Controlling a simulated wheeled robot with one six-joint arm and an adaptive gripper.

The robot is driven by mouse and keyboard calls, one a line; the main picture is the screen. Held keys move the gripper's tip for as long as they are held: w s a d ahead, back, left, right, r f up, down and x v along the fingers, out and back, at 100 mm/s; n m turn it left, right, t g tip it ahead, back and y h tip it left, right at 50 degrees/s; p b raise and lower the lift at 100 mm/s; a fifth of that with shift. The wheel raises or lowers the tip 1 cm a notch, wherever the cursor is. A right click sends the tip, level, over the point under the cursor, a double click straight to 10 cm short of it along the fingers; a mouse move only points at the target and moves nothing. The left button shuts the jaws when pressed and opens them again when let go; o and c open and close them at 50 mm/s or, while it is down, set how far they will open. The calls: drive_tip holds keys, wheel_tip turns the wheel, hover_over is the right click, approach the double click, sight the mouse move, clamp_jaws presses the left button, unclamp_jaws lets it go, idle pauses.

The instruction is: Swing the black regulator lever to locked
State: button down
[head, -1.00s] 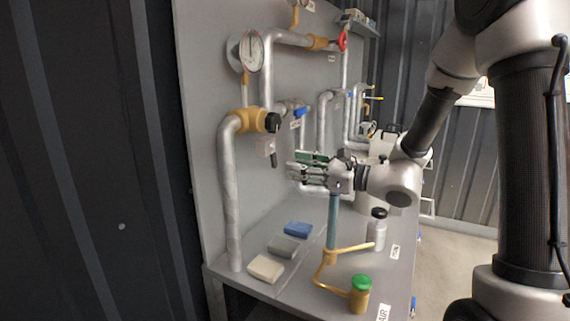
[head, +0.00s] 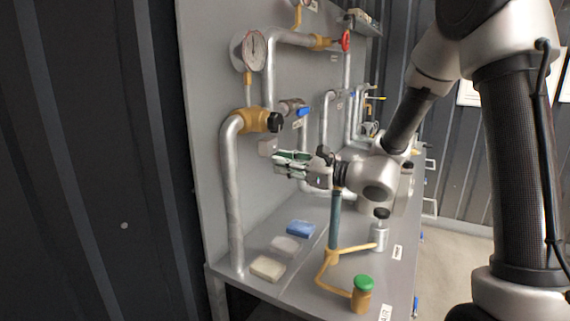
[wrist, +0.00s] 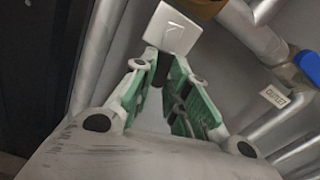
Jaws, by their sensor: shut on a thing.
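The brass regulator (head: 255,121) with a black knob is on the left pipe of the panel. Below it is a small pale square block (head: 267,147), which also shows with a dark mark in the wrist view (wrist: 176,28). My gripper (head: 277,163) is at this block, its fingers pointing left toward the panel. In the wrist view my fingertips (wrist: 162,68) come together just below the block, around a dark piece. I take this as the black lever; it is mostly hidden by my fingers, so its angle cannot be told.
A gauge (head: 249,51) is above the regulator and a blue-handled valve (head: 303,111) is to its right. Below are a blue block (head: 300,229), a pale block (head: 267,267), a teal post (head: 334,220) with brass arms, a green-capped part (head: 362,293) and a silver bottle (head: 379,236).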

drive_tip(key=m, duration=0.1)
drive_tip(key=s+m, duration=0.1)
drive_tip(key=m, duration=0.1)
drive_tip(key=shift+a, duration=0.3)
drive_tip(key=c, duration=1.4)
unclamp_jaws()
drive_tip(key=shift+d, duration=0.15)
drive_tip(key=v, duration=1.1)
drive_tip(key=shift+s+d+f, duration=0.1)
drive_tip(key=shift+s+d, duration=0.15)
